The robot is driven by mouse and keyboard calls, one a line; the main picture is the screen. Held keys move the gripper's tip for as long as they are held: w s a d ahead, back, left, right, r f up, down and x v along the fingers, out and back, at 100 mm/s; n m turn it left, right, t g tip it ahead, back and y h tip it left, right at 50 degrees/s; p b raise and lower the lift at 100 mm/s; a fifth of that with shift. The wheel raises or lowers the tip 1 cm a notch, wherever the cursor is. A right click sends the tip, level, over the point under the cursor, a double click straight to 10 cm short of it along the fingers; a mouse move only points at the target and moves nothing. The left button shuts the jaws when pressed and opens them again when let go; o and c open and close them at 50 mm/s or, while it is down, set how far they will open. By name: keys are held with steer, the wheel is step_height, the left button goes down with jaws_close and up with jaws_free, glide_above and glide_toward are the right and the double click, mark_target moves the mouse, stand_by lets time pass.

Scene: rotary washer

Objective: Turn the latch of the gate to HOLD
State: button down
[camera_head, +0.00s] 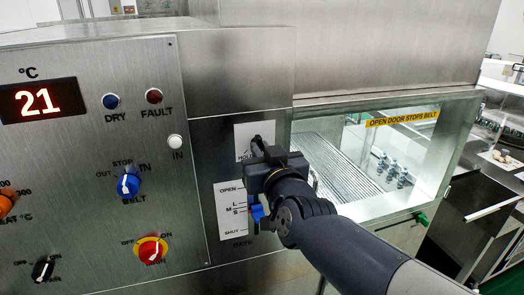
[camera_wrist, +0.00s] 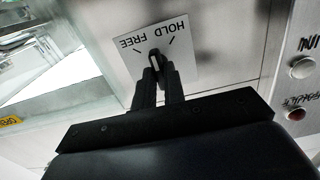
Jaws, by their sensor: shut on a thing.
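The gate latch is a small dark knob with a pale stripe (camera_wrist: 155,61), on a white plate marked HOLD and FREE (camera_wrist: 182,50) in the wrist view. The plate appears upside down there, with FREE on the left and HOLD on the right. The stripe stands nearly upright in that picture, between the two marks; I cannot tell its exact setting. My gripper (camera_wrist: 158,76) is shut on the latch, one finger on each side. In the head view my gripper (camera_head: 262,158) covers most of the latch and part of its plate (camera_head: 243,131).
Left are the BELT knob (camera_head: 128,185) and red-yellow MAIN knob (camera_head: 151,250). Right is a glass door (camera_head: 385,150) over the belt.

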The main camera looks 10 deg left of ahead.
steer(key=shift+f+m+b, duration=0.1)
steer(key=shift+m+b, duration=0.2)
steer(key=shift+b, duration=0.05)
steer(key=shift+m+b, duration=2.1)
steer(key=shift+m, duration=2)
steer(key=c, duration=1.5)
jaws_free()
steer(key=shift+d, duration=0.1)
